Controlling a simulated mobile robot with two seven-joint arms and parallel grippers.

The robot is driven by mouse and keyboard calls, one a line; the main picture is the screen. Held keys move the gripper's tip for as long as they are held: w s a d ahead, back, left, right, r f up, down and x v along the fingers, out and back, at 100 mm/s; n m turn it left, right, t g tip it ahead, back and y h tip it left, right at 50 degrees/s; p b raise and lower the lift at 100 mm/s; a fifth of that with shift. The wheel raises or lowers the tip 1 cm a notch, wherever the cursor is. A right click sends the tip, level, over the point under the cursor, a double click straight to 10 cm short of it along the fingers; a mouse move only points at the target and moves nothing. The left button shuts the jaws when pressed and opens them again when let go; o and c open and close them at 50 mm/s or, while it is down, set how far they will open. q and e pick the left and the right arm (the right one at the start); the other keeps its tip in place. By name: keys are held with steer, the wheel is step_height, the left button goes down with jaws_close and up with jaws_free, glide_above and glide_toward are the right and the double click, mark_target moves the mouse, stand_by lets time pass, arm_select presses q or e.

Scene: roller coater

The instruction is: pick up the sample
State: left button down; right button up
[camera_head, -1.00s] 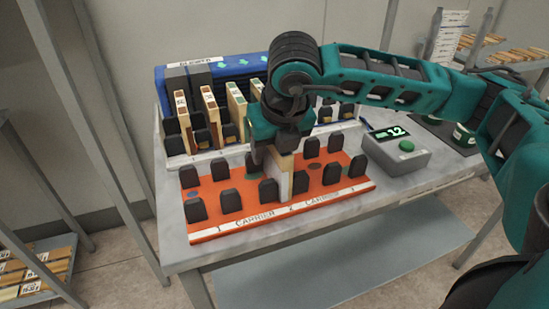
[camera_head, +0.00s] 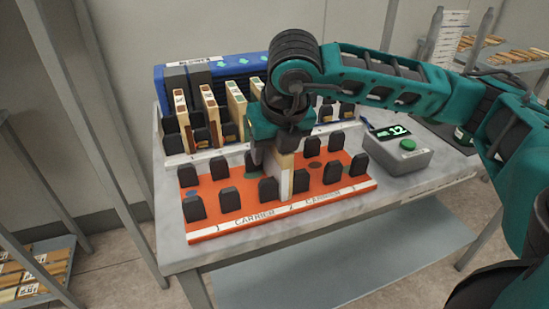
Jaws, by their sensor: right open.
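An upright light wooden sample (camera_head: 286,180) stands in the middle of the orange carrier (camera_head: 232,228), between black holder blocks. My right gripper (camera_head: 276,154) points down right over it, its fingers at the sample's upper part. The gripper is open, and its body hides the sample's top. Several other wooden samples with coloured tops (camera_head: 209,108) stand in the white rack (camera_head: 190,156) behind the carrier. My left gripper is not in view.
A grey box with a display and green button (camera_head: 408,144) stands right of the carrier on the grey table (camera_head: 425,168). A blue unit (camera_head: 230,68) stands behind the rack. Shelves with wooden pieces (camera_head: 45,272) are at the lower left.

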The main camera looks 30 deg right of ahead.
steer(key=shift+c, duration=0.4)
jaws_close()
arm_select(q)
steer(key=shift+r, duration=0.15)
arm_select(e)
steer(key=shift+r, duration=0.1)
